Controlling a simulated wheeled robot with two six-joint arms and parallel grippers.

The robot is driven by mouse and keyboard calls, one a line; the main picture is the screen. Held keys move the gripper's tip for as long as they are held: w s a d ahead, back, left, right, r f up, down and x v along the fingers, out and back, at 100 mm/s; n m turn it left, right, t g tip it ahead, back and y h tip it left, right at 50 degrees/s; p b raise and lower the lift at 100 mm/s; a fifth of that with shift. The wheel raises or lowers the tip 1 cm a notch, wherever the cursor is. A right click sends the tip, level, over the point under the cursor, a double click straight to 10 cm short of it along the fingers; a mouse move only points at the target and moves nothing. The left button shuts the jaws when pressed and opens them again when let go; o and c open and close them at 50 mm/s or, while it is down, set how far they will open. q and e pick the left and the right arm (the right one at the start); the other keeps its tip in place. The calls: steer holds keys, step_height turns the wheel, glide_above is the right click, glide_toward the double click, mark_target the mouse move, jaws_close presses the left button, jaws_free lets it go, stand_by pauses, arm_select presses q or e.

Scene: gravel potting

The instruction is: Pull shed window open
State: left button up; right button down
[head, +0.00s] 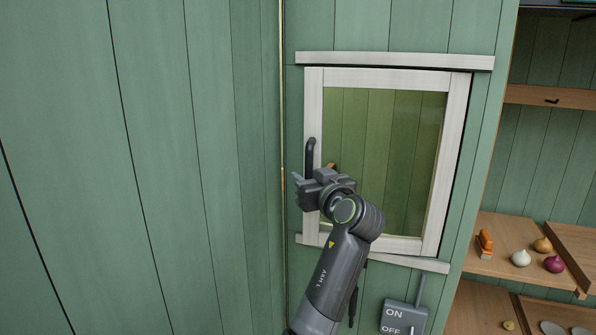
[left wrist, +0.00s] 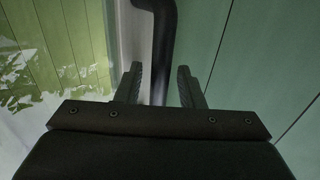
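The shed window (head: 314,110) has a white frame and a clear pane, set in the green plank wall in the head view. A dark line runs along its right edge; I cannot tell whether it stands slightly ajar. Its dark, curved handle (head: 310,153) is on the left side of the frame. My left gripper (head: 312,182) is at the handle's lower part, hiding that end. In the left wrist view, the handle (left wrist: 163,50) runs between the two spread fingers (left wrist: 159,70), with gaps visible on both sides. My right gripper is not in view.
White trim strips (head: 395,61) lie above and below the window. A grey ON/OFF switch box (head: 403,316) is below it. Wooden shelves (head: 510,245) with onions stand at the right. A green plank wall (head: 150,150) fills the left.

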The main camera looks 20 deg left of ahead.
arm_select(q)
steer(key=shift+w+a, duration=0.2)
steer(key=shift+s+d+r, duration=0.2)
steer(key=shift+d, duration=0.15)
steer(key=shift+c, duration=1.4)
steer(key=shift+w+a+f, duration=0.1)
jaws_close()
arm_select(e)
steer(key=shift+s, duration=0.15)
arm_select(q)
steer(key=shift+f, duration=0.1)
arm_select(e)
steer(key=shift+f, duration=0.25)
